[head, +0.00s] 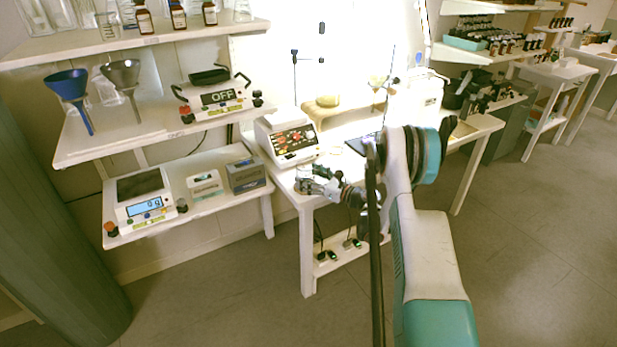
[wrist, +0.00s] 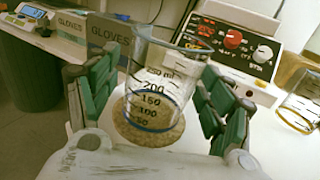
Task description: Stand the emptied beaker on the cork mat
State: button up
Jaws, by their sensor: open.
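The clear beaker (wrist: 158,85), with dark volume marks, stands upright on the round cork mat (wrist: 121,127) in the wrist view. It looks empty. My gripper (wrist: 156,98) is open, with its green-padded fingers on either side of the beaker. Gaps show between the fingers and the glass. In the head view my gripper (head: 326,187) is low over the near left corner of the white table (head: 308,210). I cannot clearly make out the beaker or the mat there.
Glove boxes (head: 246,174) and a scale (head: 143,200) occupy the shelf at left.

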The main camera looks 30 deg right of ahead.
jog(key=p+v, duration=0.3)
jog(key=v, duration=0.8)
jog(key=shift+s, duration=0.25)
jog(key=shift+d+r, duration=0.1)
jog(key=shift+d, duration=0.05)
dwell(0.8)
